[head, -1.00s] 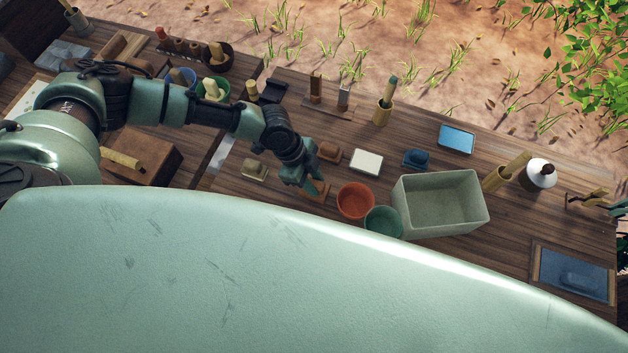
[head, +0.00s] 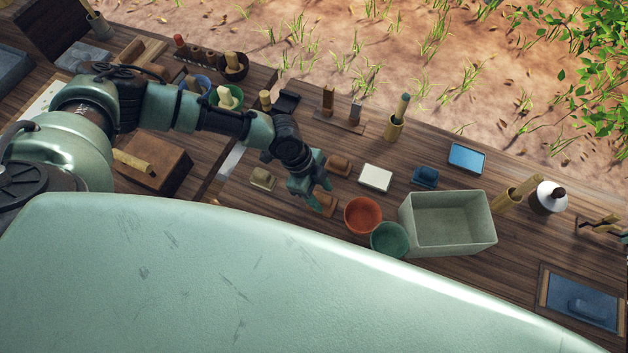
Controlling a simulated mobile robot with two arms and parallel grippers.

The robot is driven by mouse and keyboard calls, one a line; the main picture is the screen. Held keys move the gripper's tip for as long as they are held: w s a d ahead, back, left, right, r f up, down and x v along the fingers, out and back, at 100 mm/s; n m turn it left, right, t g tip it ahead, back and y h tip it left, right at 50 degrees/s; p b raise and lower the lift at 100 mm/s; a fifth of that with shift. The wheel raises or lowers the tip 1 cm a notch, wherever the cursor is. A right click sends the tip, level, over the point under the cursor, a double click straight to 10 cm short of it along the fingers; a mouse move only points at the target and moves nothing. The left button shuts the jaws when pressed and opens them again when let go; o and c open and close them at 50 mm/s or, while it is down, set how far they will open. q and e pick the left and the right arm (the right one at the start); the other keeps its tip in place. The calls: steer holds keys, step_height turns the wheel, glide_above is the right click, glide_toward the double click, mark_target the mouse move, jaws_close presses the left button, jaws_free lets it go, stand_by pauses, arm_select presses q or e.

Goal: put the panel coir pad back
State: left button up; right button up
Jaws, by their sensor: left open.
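My left gripper (head: 320,193) is open and points down over a small flat orange-brown piece (head: 327,206) on the table. The gripper partly covers this piece, and I cannot tell whether they touch. A brown block-like pad (head: 339,166) sits just beyond the gripper, to its upper right. A tan pad (head: 263,179) lies to the left of the gripper and a blue pad (head: 425,177) farther right. I cannot tell for certain which of these is the panel coir pad. My right gripper is not in view.
An orange bowl (head: 363,216) and a green bowl (head: 389,240) stand close right of the gripper, beside a pale bin (head: 448,250). A white-topped pad or tray (head: 376,178) and a blue tray (head: 467,158) lie behind. My pale green body hides the table's near part.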

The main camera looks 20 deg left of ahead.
arm_select(q)
steer(key=b+v, duration=0.1)
steer(key=v, duration=0.9)
steer(key=shift+r+b, duration=0.35)
steer(key=shift+b, duration=0.05)
steer(key=shift+a, duration=0.15)
